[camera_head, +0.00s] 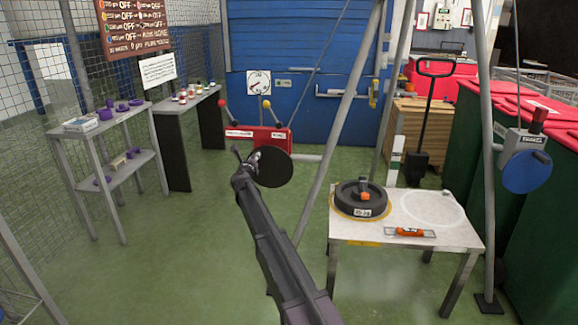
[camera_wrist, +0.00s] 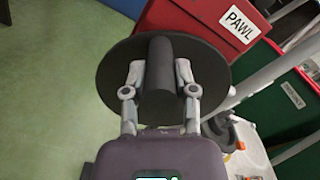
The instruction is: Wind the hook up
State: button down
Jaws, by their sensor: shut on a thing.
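A red winch box (camera_head: 270,137) with levers is on the tripod leg in the head view. Its black crank disc (camera_head: 277,170) faces me. My gripper (camera_head: 254,158) is at the disc's left part. In the wrist view its fingers (camera_wrist: 160,80) are shut on the dark round crank handle (camera_wrist: 160,62), one on each side, in front of the disc (camera_wrist: 115,75). The PAWL label (camera_wrist: 239,21) shows on the red box there. A thin rope (camera_head: 325,50) slants up from the winch. I cannot make out the hook.
A white table (camera_head: 405,238) at right holds a black weight (camera_head: 361,197) and an orange-handled tool (camera_head: 410,232). Tripod legs (camera_head: 487,180) stand around it. A second winch with a blue disc (camera_head: 527,172) is at far right. Shelves (camera_head: 105,165) stand at left; green floor between is clear.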

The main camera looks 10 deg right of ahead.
jog(key=shift+d, duration=0.1)
jog(key=shift+s+d+r+m+p, duration=0.15)
jog(key=shift+d+r+m+p, duration=0.15)
jog(key=shift+d+m, duration=0.35)
jog(key=shift+s+d+r+m+p, duration=0.2)
jog(key=shift+d+m, duration=0.25)
jog(key=shift+m, duration=0.4)
jog(key=shift+d+r+m, duration=0.1)
jog(key=shift+d+m, duration=0.1)
jog(key=shift+m, duration=0.1)
jog(key=shift+d, duration=0.1)
jog(key=shift+s+d+r+m, duration=0.2)
jog(key=shift+s+d+m, duration=0.1)
jog(key=shift+d+m, duration=0.55)
jog(key=c, duration=0.8)
grip_release()
jog(key=shift+m, duration=0.35)
jog(key=o, duration=0.6)
jog(key=shift+a+f, duration=0.1)
jog(key=shift+a, duration=0.1)
jog(key=shift+a, duration=0.1)
